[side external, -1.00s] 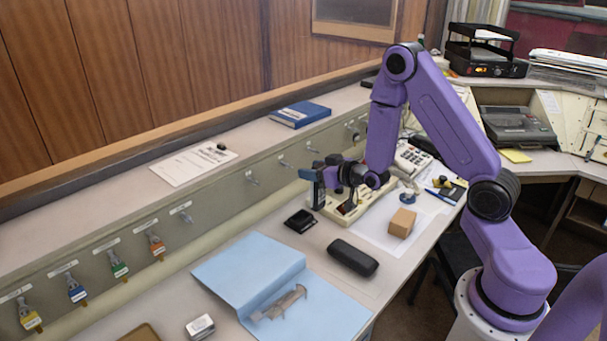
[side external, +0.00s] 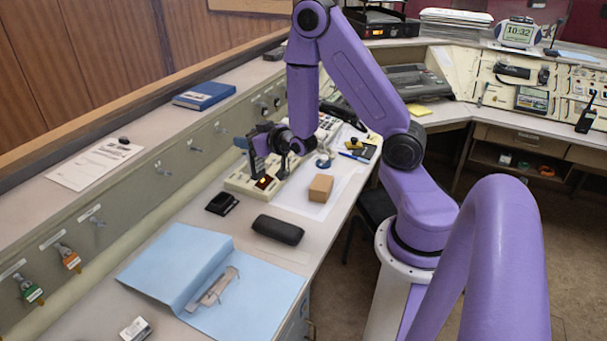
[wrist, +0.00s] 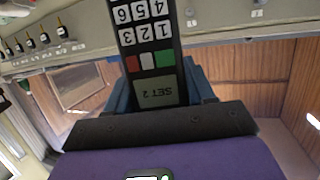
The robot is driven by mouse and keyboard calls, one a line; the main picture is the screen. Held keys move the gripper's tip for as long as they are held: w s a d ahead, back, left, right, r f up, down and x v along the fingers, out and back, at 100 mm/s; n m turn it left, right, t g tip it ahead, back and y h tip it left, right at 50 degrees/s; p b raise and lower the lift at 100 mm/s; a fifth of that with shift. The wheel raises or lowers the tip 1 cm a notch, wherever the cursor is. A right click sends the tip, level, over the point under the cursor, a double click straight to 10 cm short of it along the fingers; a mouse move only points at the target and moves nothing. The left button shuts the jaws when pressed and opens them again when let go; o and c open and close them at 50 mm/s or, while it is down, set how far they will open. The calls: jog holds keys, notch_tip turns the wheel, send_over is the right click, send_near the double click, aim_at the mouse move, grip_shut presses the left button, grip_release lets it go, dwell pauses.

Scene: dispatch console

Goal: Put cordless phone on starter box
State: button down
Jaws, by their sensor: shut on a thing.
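The cordless phone (wrist: 153,62) is black, with white number keys, a red, a white and a green key and a small display reading "SET 2". It fills the upper middle of the wrist view, upside down there, between the blue fingers of my gripper (side external: 270,163). My gripper is shut on it. In the side view the gripper is low over a long cream unit (side external: 238,184) with a dark red part; the phone is small and hard to make out there, and I cannot tell whether it touches the unit. No label marks the starter box; a small brown box (side external: 320,188) stands right of the gripper.
A black glasses case (side external: 278,230), a black wallet (side external: 222,203) and a blue folder (side external: 262,290) lie nearer the camera. White paper (side external: 318,208) lies under the brown box. A panel with hanging keys (side external: 66,257) runs along the left. Some bare desk shows around the case.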

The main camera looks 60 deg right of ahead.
jog(key=s+d+m+g+h, duration=0.45)
jog(key=d+m+h, duration=0.3)
jog(key=d, duration=0.45)
jog(key=s+d+f+m+g+h, duration=0.1)
jog(key=s+d+m+g+h, duration=0.2)
jog(key=s+d+m+g, duration=0.45)
notch_tip(320, 180, down, 8)
jog(key=s+a+g, duration=0.1)
jog(key=s+g, duration=0.1)
jog(key=shift+s+a+r, duration=0.15)
jog(key=shift+a+r, duration=0.05)
jog(key=shift+f, duration=0.15)
jog(key=shift+c, duration=2)
grip_release()
